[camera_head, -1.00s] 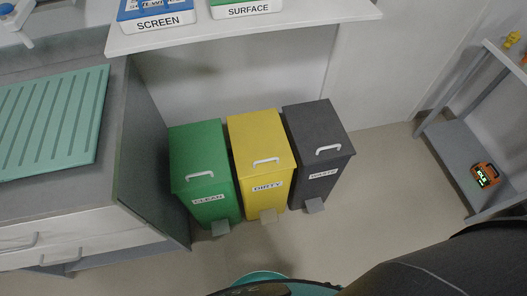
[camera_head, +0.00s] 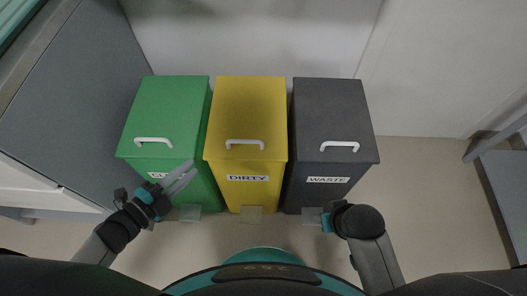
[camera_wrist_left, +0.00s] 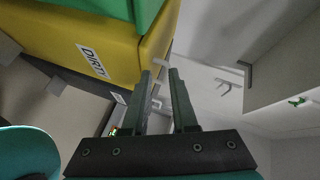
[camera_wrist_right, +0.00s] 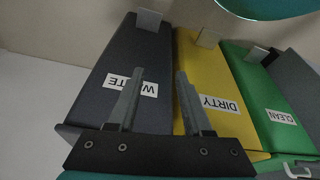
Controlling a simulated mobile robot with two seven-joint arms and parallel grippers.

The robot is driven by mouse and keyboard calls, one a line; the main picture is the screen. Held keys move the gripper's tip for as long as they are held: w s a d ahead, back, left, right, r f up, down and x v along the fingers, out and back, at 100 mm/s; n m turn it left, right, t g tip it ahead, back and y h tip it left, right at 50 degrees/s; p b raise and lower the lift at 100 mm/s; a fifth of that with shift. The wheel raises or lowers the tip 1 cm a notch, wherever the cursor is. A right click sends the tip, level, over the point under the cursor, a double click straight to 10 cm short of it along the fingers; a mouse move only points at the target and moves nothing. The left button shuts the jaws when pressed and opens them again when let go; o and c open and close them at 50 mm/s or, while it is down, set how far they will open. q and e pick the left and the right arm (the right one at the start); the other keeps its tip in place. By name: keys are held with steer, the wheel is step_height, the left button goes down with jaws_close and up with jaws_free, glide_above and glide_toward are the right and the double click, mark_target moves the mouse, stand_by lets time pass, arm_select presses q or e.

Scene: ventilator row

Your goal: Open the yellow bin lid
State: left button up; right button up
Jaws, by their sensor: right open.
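The yellow bin (camera_head: 248,185), labelled DIRTY, stands between the green and dark grey bins. Its lid (camera_head: 250,105) is down, with a white handle (camera_head: 244,142) near the front edge. My left gripper (camera_head: 188,172) is open and empty, in front of the green bin and left of the yellow one. In the left wrist view the yellow bin (camera_wrist_left: 75,40) is beside the fingers, not between them. My right gripper (camera_wrist_right: 157,75) is open and empty. In the right wrist view its fingers point toward the grey and yellow bin fronts. My wrist hides its fingers in the head view.
The green bin (camera_head: 168,110) and the grey WASTE bin (camera_head: 330,110) stand close on either side, lids down. Each bin has a foot pedal, the yellow one's (camera_head: 251,215) low in front. A grey cabinet (camera_head: 80,100) stands left.

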arm_select(q)
steer(key=d+r+m+g+h+b, duration=0.1)
steer(key=d+m+h+b, duration=0.1)
steer(key=d+m+h, duration=0.15)
steer(key=b, duration=0.3)
glide_toward(246, 141)
steer(key=shift+m, duration=0.45)
steer(key=x, duration=0.4)
steer(key=shift+w+d+f, duration=0.2)
steer(key=shift+w+f, duration=0.05)
steer(key=shift+w, duration=0.05)
steer(key=b+x, duration=0.1)
steer(key=x, duration=0.3)
steer(key=shift+f, duration=0.1)
steer(key=shift+w+d+y, duration=0.25)
steer(key=shift+w+d, duration=0.25)
steer(key=shift+d, duration=0.05)
arm_select(e)
steer(key=w+a+r+t+y, duration=0.1)
steer(key=w+a+r+t, duration=0.2)
steer(key=r, duration=0.3)
steer(key=shift+w+t, duration=0.35)
steer(key=shift+t, duration=0.15)
arm_select(q)
jaws_close()
